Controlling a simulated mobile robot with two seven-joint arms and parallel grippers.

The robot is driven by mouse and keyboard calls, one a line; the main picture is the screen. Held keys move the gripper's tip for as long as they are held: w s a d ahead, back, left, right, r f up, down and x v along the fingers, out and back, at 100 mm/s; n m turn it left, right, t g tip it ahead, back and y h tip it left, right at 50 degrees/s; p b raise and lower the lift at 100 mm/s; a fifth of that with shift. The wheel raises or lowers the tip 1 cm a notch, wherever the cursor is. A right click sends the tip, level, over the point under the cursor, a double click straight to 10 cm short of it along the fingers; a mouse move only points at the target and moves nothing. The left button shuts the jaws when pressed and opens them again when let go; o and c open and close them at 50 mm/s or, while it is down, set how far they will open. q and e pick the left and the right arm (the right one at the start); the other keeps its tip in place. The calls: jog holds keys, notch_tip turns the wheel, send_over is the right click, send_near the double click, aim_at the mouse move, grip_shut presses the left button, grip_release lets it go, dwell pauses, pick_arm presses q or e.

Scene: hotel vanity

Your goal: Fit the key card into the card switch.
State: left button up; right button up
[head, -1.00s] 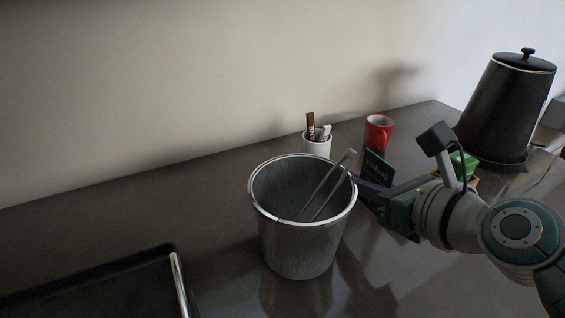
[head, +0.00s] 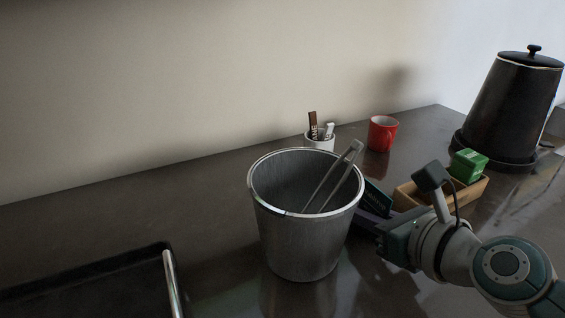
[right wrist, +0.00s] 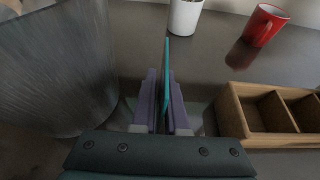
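The key card (head: 377,196) is a thin dark card with pale lettering, partly hidden behind the bucket's rim in the head view. In the right wrist view the card (right wrist: 167,82) shows edge-on as an upright teal strip. My right gripper (head: 366,216) is shut on it, low over the counter just right of the metal bucket. Its purple fingers (right wrist: 163,103) press on both sides of the card in the right wrist view. I cannot make out a card switch in either view. My left gripper is not in view.
The metal bucket (head: 304,238) with tongs (head: 335,176) stands close left of my right gripper. A wooden box (head: 470,195) with a green packet (head: 467,165) is to the right. A white cup (head: 319,142), red mug (head: 382,133) and black canister (head: 508,105) stand behind. A black tray (head: 85,285) lies front left.

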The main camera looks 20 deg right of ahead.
jog(key=o, duration=0.3)
